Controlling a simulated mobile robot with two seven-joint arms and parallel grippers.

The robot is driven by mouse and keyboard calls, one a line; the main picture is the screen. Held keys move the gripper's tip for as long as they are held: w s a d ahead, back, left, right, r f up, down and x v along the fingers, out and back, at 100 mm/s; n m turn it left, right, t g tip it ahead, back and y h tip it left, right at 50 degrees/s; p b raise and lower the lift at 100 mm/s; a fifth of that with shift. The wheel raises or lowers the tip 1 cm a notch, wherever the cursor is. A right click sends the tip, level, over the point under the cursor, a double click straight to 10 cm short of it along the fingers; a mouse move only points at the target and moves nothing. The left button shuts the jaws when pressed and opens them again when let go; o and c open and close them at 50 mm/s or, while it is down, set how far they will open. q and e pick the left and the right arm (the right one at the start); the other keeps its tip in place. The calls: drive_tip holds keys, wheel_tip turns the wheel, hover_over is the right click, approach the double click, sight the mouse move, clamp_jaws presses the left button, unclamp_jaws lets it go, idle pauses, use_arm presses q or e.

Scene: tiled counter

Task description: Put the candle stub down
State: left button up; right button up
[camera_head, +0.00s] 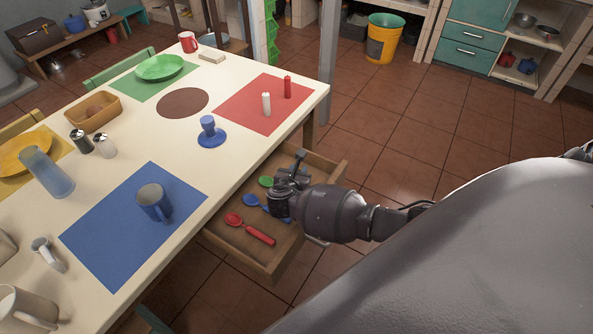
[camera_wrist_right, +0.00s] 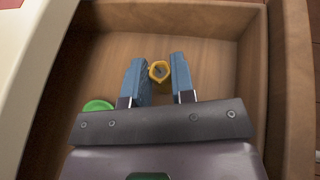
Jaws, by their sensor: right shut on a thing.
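My right gripper (camera_head: 295,172) is over the open drawer (camera_head: 315,169) at the table's side. In the right wrist view the gripper (camera_wrist_right: 158,76) has its two blue fingers on either side of a small yellow candle stub (camera_wrist_right: 158,71) with a dark wick. It is shut on the stub, above or at the wooden drawer floor (camera_wrist_right: 205,52); I cannot tell whether the stub touches the floor. In the head view I cannot make out the stub. My left gripper is not in view.
The drawer also holds a red spoon (camera_head: 258,235), a green one (camera_head: 266,181) and a blue one (camera_head: 250,200). On the table, a white candle (camera_head: 266,104) and a red candle (camera_head: 288,87) stand on the red mat (camera_head: 243,112). A blue candle holder (camera_head: 211,134) stands nearby.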

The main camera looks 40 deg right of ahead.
drive_tip(key=shift+f, duration=0.55)
drive_tip(key=shift+r, duration=0.15)
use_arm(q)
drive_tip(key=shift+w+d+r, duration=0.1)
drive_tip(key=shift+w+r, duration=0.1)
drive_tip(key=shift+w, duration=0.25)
use_arm(e)
drive_tip(key=o, duration=0.9)
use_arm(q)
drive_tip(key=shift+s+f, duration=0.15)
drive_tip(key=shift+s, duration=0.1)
use_arm(e)
drive_tip(key=shift+r, duration=0.1)
drive_tip(key=p+v, duration=0.3)
drive_tip(key=v, duration=0.7)
drive_tip(key=shift+s+a+r, duration=0.15)
drive_tip(key=shift+s+a, duration=0.05)
drive_tip(key=shift+a, duration=0.1)
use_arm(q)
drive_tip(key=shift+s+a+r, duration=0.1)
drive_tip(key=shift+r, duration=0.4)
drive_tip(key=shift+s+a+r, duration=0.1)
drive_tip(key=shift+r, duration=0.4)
use_arm(e)
drive_tip(key=shift+s+a+r, duration=0.15)
drive_tip(key=shift+s+a, duration=0.2)
drive_tip(key=shift+a, duration=0.1)
